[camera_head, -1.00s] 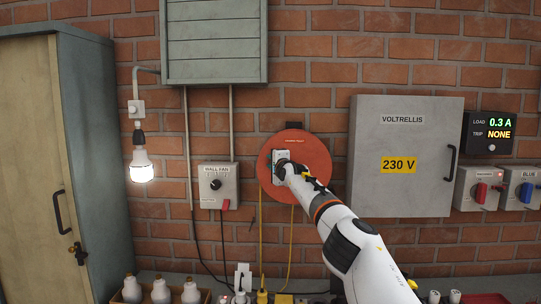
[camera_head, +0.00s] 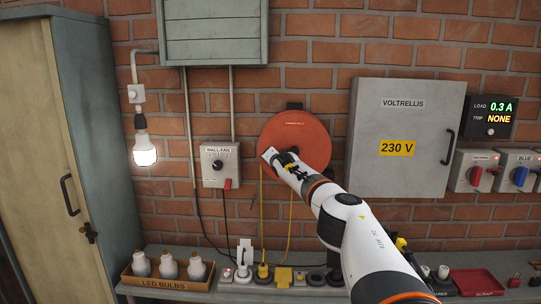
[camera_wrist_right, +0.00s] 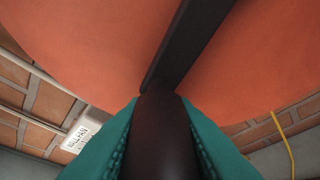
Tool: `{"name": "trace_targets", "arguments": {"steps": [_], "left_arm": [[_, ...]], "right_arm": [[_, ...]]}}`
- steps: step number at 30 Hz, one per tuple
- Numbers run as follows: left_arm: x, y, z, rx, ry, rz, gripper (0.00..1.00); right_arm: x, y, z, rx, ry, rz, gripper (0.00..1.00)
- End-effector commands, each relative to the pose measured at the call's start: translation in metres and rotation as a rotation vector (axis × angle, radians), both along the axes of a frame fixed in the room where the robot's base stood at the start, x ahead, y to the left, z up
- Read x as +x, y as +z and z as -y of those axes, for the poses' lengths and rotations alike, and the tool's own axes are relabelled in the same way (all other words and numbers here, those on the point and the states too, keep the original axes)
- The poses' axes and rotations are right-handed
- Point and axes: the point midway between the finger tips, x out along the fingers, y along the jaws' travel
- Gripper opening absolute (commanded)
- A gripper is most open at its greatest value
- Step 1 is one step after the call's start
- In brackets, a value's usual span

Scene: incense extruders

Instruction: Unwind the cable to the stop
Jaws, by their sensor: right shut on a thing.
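The orange cable reel (camera_head: 312,135) hangs on the brick wall, a round disc facing me. Yellow cable (camera_head: 262,215) runs down from it in two strands to the bench. My right gripper (camera_head: 268,154) is at the lower left of the reel's face. In the right wrist view its teal fingers (camera_wrist_right: 160,150) are shut on the dark crank handle (camera_wrist_right: 163,125), with a finger on each side. A dark crank arm (camera_wrist_right: 205,35) runs from the handle across the orange face. The cable stop cannot be made out. My left gripper is not in view.
A grey VOLTRELLIS cabinet (camera_head: 375,160) stands right of the reel, and a wall fan switch box (camera_head: 208,172) left of it. Below, the bench holds a box of LED bulbs (camera_head: 150,283), sockets and plugs. A lit bulb (camera_head: 145,155) hangs at the left.

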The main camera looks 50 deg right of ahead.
Motion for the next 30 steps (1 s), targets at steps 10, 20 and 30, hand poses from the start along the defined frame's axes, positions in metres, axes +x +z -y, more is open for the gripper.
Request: {"name": "trace_targets", "arguments": {"steps": [10,20,30], "left_arm": [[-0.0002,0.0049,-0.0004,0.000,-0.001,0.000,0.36],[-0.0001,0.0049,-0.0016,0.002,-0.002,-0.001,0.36],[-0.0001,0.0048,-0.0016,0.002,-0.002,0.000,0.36]], "right_arm": [[-0.0029,-0.0043,0.0033,-0.055,-0.002,-0.060,0.00],[-0.0033,-0.0042,0.0039,-0.057,-0.003,-0.062,0.00],[-0.0026,-0.0046,0.0029,-0.056,-0.002,-0.061,0.45]]}}
